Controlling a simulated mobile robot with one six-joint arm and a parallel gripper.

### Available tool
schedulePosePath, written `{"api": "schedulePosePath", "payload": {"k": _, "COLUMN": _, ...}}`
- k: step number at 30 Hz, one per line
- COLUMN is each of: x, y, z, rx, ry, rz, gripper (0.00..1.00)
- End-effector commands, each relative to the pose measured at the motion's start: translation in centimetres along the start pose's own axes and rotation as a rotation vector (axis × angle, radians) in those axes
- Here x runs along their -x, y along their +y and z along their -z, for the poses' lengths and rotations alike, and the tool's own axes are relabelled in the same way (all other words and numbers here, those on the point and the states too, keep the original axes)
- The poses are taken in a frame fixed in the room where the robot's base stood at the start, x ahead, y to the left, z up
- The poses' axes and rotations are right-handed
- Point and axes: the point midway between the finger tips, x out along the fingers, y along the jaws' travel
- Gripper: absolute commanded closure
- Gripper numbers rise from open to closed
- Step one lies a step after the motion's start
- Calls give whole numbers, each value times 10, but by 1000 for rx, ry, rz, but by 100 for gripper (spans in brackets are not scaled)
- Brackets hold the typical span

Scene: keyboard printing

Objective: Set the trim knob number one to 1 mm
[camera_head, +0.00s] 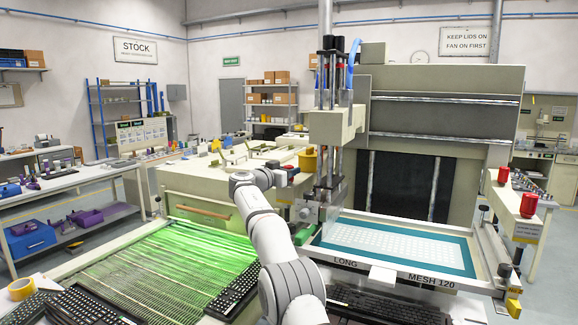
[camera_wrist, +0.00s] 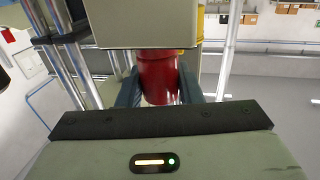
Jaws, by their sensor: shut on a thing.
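In the wrist view a red cylindrical knob (camera_wrist: 158,68) stands between the two dark fingers of my gripper (camera_wrist: 158,88). The fingers are shut on its sides. In the head view my arm reaches up from the bottom and bends right towards the press (camera_head: 352,122).
A beige block (camera_wrist: 145,22) sits close above the fingers, with chrome rods (camera_wrist: 75,55) at left. A yellow part (camera_wrist: 209,20) is behind. The framed screen (camera_head: 390,250) lies right of my arm. Two red cylinders (camera_head: 503,175) (camera_head: 528,204) stand at the right; keyboards (camera_head: 235,290) lie in front.

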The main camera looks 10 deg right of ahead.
Motion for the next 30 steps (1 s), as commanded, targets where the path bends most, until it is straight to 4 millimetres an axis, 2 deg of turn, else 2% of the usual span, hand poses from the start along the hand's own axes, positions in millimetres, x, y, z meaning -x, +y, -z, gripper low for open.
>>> {"api": "schedulePosePath", "payload": {"k": 2, "x": -1, "y": -1, "z": 8, "rx": -1, "ry": 5, "rz": -34, "gripper": 90}}
{"api": "schedulePosePath", "payload": {"k": 10, "x": 1, "y": 0, "z": 6, "rx": -2, "ry": 5, "rz": -115, "gripper": 90}}
{"api": "schedulePosePath", "payload": {"k": 21, "x": 1, "y": 2, "z": 4, "rx": -2, "ry": 4, "rz": -125, "gripper": 90}}
{"api": "schedulePosePath", "payload": {"k": 22, "x": 1, "y": 2, "z": 4, "rx": -3, "ry": 4, "rz": -125, "gripper": 66}}
{"api": "schedulePosePath", "payload": {"k": 29, "x": 1, "y": 1, "z": 2, "rx": -2, "ry": 2, "rz": -125, "gripper": 47}}
{"api": "schedulePosePath", "payload": {"k": 30, "x": 1, "y": 1, "z": 2, "rx": -2, "ry": 2, "rz": -125, "gripper": 47}}
